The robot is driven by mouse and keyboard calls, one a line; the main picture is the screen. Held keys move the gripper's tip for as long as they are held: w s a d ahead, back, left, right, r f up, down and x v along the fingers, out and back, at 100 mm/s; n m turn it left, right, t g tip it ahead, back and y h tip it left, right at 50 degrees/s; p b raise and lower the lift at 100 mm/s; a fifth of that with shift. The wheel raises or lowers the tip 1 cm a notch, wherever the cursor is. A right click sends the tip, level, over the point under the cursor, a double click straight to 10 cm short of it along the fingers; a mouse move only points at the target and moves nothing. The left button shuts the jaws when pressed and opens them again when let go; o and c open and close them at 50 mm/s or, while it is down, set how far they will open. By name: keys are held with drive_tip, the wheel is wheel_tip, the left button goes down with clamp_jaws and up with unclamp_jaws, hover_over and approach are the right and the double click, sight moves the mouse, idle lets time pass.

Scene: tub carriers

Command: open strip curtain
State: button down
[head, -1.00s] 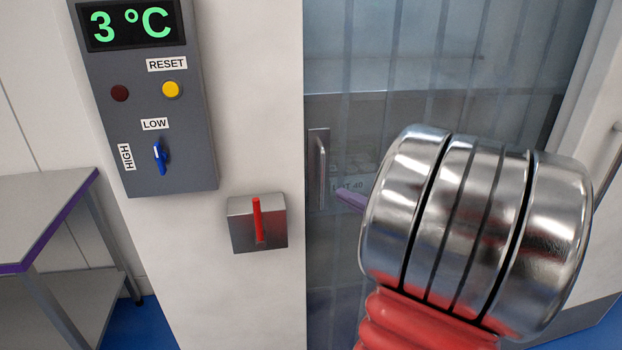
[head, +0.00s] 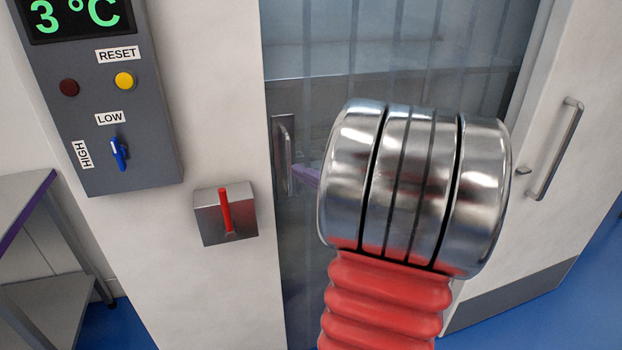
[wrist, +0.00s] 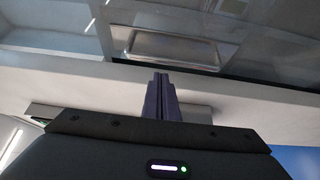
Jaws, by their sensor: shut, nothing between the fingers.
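The strip curtain (head: 345,60), a set of see-through hanging strips, fills the doorway in the head view. A metal handle on a plate (head: 284,155) is at its left edge; what looks like the same handle plate (wrist: 170,47) lies ahead in the wrist view. My gripper shows purple fingers (wrist: 161,80) pressed together and empty in the wrist view. In the head view only a purple sliver of my gripper (head: 305,175) shows, just right of the handle. My arm hides the rest of it and the curtain's lower middle. I cannot tell whether the fingers touch anything.
A grey control panel (head: 100,165) with a blue switch and a red-levered box (head: 210,222) are on the wall at left. A purple-edged table (head: 25,190) stands far left. A white door (head: 545,80) with a bar handle stands open at right.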

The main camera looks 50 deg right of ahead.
sight(289, 166)
drive_tip(key=shift+w+d, duration=0.15)
drive_tip(key=shift+w, duration=2.45)
